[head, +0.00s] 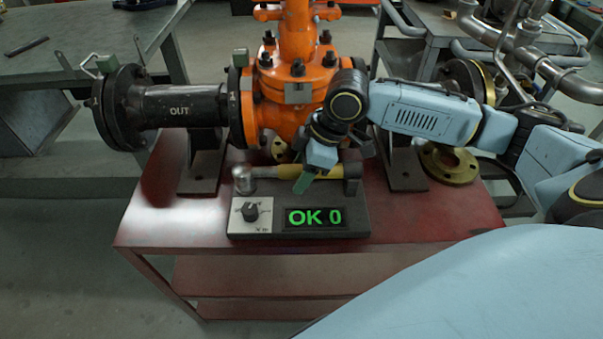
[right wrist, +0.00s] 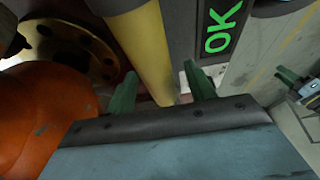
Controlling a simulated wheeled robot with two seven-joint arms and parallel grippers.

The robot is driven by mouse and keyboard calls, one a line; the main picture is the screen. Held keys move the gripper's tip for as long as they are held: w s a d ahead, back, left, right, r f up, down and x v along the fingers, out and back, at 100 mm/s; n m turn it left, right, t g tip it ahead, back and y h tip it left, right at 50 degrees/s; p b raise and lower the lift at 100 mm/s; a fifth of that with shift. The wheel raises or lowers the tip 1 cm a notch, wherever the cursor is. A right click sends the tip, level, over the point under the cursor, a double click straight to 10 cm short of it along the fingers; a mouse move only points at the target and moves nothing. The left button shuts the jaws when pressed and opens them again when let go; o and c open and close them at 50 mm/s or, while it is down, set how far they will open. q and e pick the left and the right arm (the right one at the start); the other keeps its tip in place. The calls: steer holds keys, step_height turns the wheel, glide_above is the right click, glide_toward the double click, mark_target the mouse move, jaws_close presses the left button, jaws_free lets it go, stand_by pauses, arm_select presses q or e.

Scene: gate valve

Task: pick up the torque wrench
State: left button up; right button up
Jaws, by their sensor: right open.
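The torque wrench lies level across the top of the dark display box on the red cart, with its yellow handle (head: 297,172) to the right and its round metal head (head: 243,179) to the left. My right gripper (head: 303,183) is open at the handle. In the right wrist view, the yellow handle (right wrist: 150,50) runs between its green fingertips (right wrist: 162,92), with a gap visible on both sides. Whether the fingers reach fully around it is unclear. A small gripper with green tips (right wrist: 291,78) at the right edge there appears to be my left one.
The display box (head: 300,227) reads "OK 0" and has a knob (head: 250,211). Behind stands an orange valve (head: 293,80) with a black "OUT" pipe (head: 180,108). A brass flange (head: 450,164) lies on the right of the red cart (head: 180,232). The cart's front left is clear.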

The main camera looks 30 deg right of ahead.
jaws_close()
stand_by(0.4)
steer(key=shift+w+r, duration=0.1)
steer(key=shift+r, duration=0.1)
